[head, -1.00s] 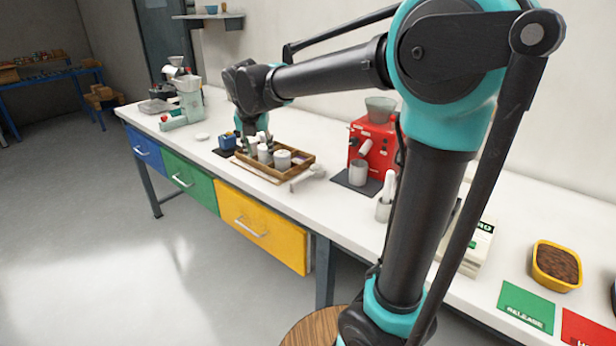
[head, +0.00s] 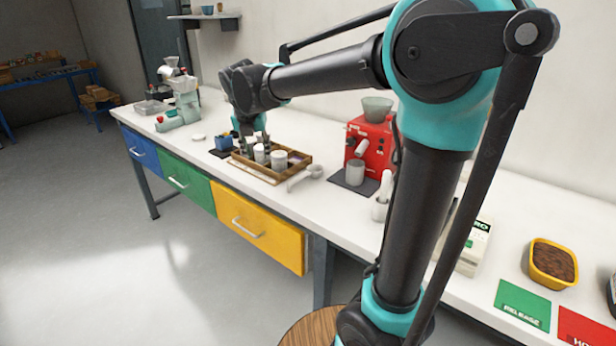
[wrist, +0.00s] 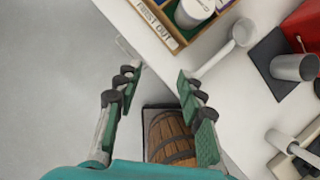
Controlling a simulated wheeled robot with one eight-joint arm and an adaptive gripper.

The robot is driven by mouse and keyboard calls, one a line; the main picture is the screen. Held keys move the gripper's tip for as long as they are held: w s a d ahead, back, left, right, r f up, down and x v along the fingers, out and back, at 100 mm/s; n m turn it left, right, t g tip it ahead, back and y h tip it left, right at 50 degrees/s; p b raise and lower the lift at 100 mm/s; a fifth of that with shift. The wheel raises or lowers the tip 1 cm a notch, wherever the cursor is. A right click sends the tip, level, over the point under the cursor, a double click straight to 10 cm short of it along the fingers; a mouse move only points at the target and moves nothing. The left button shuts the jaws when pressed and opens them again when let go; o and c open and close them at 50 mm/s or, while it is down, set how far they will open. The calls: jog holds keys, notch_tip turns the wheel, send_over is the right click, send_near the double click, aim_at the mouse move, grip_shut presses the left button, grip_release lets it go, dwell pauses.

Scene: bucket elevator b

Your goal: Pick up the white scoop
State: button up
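The white scoop (head: 300,178) lies on the white bench, at the right end of the wooden tray (head: 247,168). In the wrist view the scoop (wrist: 243,33) is at the upper right, its round bowl away from me and its handle pointing down-left toward my right finger. My gripper (wrist: 159,82) is open and empty, its two fingers spread. The scoop is outside the gap, beyond the right fingertip. I cannot tell my gripper's height above the bench. In the head view my gripper's fingers (head: 254,142) show near the tray, partly merged with the things there.
White canisters (head: 279,160) stand in the tray. A red grinder (head: 371,140) with a grey cup (head: 355,172) on a dark mat stands right of the scoop. A white holder with utensils (head: 381,200) is further right. The bench's front edge runs close to the scoop.

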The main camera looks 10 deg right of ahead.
jog(key=d+r+m+g+h, duration=0.1)
jog(key=d+r+m+h, duration=0.15)
jog(key=d+m, duration=0.55)
send_near(304, 173)
jog(key=shift+g, duration=0.3)
jog(key=x, duration=1)
jog(key=shift+w, duration=0.35)
jog(key=shift+n, duration=0.3)
grip_shut()
